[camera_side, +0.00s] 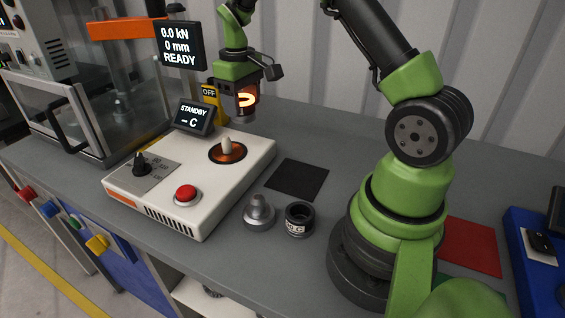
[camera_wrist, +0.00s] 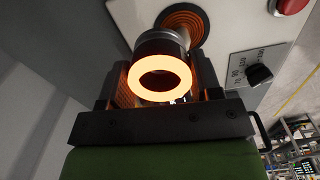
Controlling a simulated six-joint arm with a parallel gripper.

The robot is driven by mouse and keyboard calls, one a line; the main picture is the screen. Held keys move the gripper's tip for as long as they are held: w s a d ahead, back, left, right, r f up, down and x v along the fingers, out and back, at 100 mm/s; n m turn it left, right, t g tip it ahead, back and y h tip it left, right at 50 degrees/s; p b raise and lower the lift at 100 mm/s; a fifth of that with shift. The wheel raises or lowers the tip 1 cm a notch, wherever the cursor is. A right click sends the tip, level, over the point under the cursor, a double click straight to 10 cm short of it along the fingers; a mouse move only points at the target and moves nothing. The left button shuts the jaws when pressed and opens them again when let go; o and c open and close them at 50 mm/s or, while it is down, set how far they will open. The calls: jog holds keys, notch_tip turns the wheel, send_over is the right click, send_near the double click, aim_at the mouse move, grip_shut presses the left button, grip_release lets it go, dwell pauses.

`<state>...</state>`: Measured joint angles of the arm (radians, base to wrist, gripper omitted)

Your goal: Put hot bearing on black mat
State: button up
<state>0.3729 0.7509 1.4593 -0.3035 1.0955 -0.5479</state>
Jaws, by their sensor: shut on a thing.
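The hot bearing (camera_wrist: 160,78) is a glowing orange-yellow ring in the wrist view. It also shows in the side view as a bright orange arc (camera_side: 247,100). My gripper (camera_side: 246,106) is shut on it and holds it in the air above the back right part of the white heater. In the wrist view the gripper's jaws (camera_wrist: 158,90) stand on both sides of the ring. The black mat (camera_side: 297,179) lies flat and bare on the grey table, right of the heater and below and to the right of my gripper.
The white heater (camera_side: 150,205) has a red button, a knob and a pale post (camera_side: 227,146) on an orange coil. Its display (camera_side: 194,117) reads STANDBY. A grey stepped part (camera_side: 259,212) and a black cup (camera_side: 299,219) stand in front of the mat. A red mat (camera_side: 470,248) lies right of my base.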

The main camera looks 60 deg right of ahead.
jog(key=s+d+f+n, duration=0.1)
jog(key=s+d+f, duration=0.15)
jog(key=s, duration=0.95)
jog(key=f, duration=0.4)
jog(key=s+a+f, duration=0.1)
jog(key=f, duration=0.1)
jog(key=shift+f, duration=2.35)
jog(key=o, duration=1.1)
jog(key=shift+f, duration=0.15)
